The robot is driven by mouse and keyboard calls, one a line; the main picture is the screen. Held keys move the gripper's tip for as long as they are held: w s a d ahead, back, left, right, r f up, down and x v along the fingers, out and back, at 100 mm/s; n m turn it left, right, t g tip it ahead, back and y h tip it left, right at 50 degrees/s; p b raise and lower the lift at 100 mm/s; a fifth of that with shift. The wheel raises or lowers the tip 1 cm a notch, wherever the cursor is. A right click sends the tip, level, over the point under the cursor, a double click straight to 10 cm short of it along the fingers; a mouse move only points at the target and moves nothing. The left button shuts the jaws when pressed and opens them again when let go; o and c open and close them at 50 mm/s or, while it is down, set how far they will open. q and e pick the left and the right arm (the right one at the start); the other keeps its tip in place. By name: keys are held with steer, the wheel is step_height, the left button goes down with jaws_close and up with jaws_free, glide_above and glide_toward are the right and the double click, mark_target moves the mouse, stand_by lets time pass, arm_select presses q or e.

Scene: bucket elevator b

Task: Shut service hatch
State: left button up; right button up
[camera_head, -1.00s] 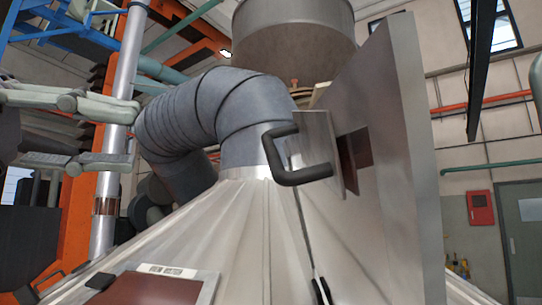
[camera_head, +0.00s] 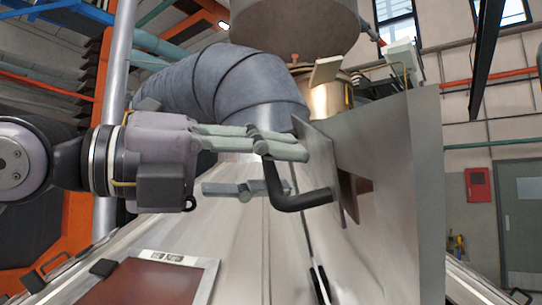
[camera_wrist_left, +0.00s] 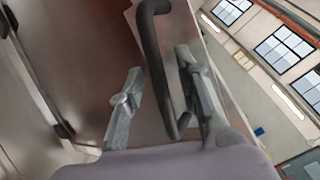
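The service hatch (camera_head: 395,190) is a grey metal door standing open, swung up on the right of the head view. Its black bar handle (camera_head: 300,200) sits on a small plate (camera_head: 318,165) facing left. My left gripper (camera_head: 268,168) comes in from the left at the handle, its fingers spread. In the left wrist view, the handle (camera_wrist_left: 163,70) runs between the two open fingers (camera_wrist_left: 160,105), closer to the right finger. I cannot tell whether that finger touches it. My right gripper is not in view.
The sloping metal housing (camera_head: 235,245) lies below the hatch, with a brown framed panel (camera_head: 155,280) at the lower left. A thick grey duct (camera_head: 235,90) bends behind my gripper. A red wall box (camera_head: 479,184) and a grey door (camera_head: 517,215) are far right.

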arm_select(q)
jaws_close()
stand_by(0.4)
stand_by(0.5)
